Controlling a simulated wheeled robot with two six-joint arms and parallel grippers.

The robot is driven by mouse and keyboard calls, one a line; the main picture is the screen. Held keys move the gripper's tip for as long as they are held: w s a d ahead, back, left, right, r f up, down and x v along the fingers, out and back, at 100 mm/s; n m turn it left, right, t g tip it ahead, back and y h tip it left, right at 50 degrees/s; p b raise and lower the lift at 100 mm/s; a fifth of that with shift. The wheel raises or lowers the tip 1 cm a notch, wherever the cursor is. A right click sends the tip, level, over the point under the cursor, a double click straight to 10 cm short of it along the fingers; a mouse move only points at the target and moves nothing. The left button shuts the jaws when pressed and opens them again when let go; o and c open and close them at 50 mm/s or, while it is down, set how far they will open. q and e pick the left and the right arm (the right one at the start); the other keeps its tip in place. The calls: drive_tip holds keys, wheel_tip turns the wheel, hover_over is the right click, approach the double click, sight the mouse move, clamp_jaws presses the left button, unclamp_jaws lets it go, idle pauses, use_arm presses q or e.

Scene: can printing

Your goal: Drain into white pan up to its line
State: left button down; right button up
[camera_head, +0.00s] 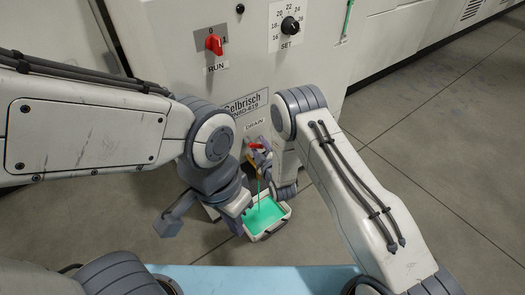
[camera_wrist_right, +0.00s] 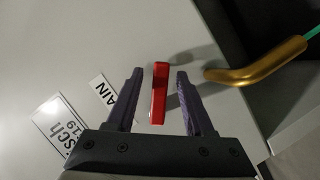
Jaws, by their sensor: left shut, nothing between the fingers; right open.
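The white pan (camera_head: 283,222) sits on the floor below the machine's drain, with green liquid (camera_head: 265,214) across its inside. I cannot make out its line. A thin green stream (camera_head: 258,190) falls into it from above. My left gripper (camera_head: 243,212) is shut and empty at the pan's left side; whether it touches is unclear. My right gripper (camera_head: 259,153) is open at the red drain handle (camera_head: 256,146). In the right wrist view, the red handle (camera_wrist_right: 159,92) stands between the open fingers, apart from both. The brass spout (camera_wrist_right: 255,73) lies to the right, green liquid at its end.
The machine front (camera_head: 175,50) carries a red RUN switch (camera_head: 214,44), a SET dial (camera_head: 290,26) and a DRAIN label (camera_head: 255,124). A green sight tube (camera_head: 347,18) is at upper right. Grey floor (camera_head: 430,120) is clear on the right. A light-blue surface (camera_head: 250,280) is nearest me.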

drive_tip(key=p+v, duration=0.3)
drive_tip(key=v, duration=0.7)
